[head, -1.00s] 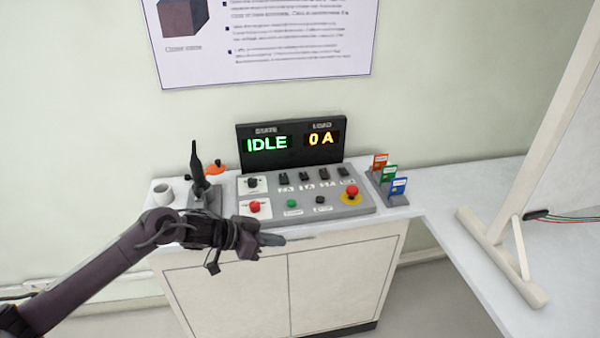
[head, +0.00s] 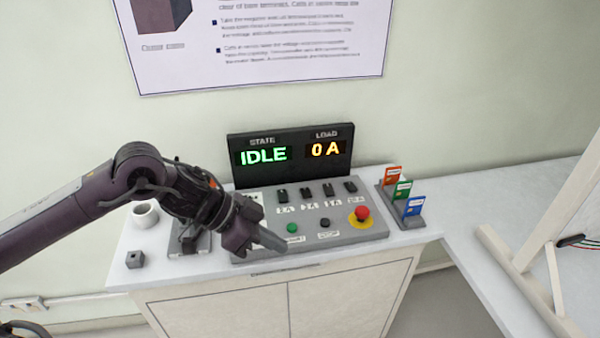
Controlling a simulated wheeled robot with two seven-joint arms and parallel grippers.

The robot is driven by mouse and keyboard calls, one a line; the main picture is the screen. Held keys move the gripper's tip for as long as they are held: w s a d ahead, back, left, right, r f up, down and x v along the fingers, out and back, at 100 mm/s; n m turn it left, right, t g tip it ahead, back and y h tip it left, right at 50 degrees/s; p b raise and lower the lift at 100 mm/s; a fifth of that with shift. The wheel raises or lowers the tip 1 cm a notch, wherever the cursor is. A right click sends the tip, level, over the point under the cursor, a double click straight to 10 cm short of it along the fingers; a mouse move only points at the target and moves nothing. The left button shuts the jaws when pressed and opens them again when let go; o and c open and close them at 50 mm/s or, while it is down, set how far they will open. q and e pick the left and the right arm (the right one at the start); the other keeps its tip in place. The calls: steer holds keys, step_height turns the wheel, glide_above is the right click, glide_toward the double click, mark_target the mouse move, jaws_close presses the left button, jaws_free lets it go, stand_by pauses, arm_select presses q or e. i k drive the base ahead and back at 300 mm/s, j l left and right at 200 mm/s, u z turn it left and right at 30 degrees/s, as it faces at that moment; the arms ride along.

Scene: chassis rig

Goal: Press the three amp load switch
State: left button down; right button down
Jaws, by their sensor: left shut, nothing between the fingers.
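The control panel (head: 370,232) is a sloped grey box on the cabinet top. A row of several black load switches (head: 306,193) runs along its upper part; their white labels are too blurred to tell surely which is three amp. The display (head: 290,151) behind reads IDLE and 0 A. My left gripper (head: 281,246) is shut and empty, over the panel's front left, left of and nearer than the switches. It hides the panel's left controls. I cannot tell whether it touches the panel. My right gripper is not in view.
A green button (head: 292,228), a black button (head: 324,223) and a red stop button (head: 362,213) sit on the panel. Coloured cards (head: 403,190) stand to its right. A white mug (head: 145,213) and a small grey block (head: 135,259) are at left. The right-hand table (head: 480,205) is mostly clear.

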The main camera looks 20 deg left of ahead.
mark_target(306, 192)
steer(key=i+j, duration=0.65)
steer(key=i, duration=0.25)
